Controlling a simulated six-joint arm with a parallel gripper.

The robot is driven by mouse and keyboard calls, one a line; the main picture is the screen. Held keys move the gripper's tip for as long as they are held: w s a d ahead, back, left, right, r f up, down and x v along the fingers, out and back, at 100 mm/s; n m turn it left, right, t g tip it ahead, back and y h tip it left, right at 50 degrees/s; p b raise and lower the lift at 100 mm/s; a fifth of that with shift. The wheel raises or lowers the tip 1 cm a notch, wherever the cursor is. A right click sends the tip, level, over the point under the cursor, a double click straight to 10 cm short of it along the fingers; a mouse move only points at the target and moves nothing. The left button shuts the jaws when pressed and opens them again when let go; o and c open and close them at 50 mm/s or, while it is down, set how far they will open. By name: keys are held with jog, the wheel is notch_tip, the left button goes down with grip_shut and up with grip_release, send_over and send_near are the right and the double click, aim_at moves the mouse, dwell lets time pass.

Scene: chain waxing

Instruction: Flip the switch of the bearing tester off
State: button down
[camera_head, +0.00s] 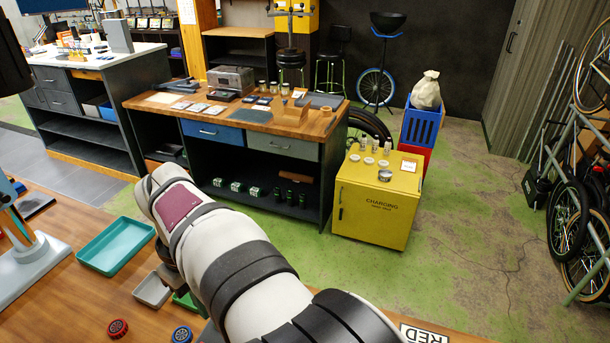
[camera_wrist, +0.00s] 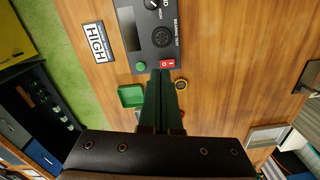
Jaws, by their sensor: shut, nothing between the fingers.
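The bearing tester (camera_wrist: 143,48) is a dark box at the top of the wrist view, with a screen (camera_wrist: 128,28), knobs and a green round button (camera_wrist: 140,67). Its switch (camera_wrist: 168,64) is small and red with a white mark, on the tester's lower right part. I cannot tell which way the switch is set. My gripper (camera_wrist: 160,74) is shut and empty. Its fingertips appear at the lower edge of the switch in the picture; I cannot tell whether they touch it. In the head view my arm covers this area, and the tester and fingertips are hidden.
A "HIGH" label (camera_wrist: 97,42) lies left of the tester. A green tray (camera_wrist: 131,96) and a yellow-rimmed ring (camera_wrist: 181,84) lie close to my fingers. In the head view, a teal tray (camera_head: 115,246), a grey tray (camera_head: 152,291) and red (camera_head: 118,328) and blue (camera_head: 181,334) bearings are on the bench.

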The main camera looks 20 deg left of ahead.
jog(key=s+a+f+n, duration=0.2)
jog(key=s+a, duration=0.1)
jog(key=a, duration=0.2)
jog(key=shift+a+n, duration=0.15)
jog(key=shift+n, duration=0.15)
notch_tip(320, 180, down, 14)
dwell(0.3)
jog(key=shift+s+f, duration=0.1)
jog(key=shift+f, duration=0.1)
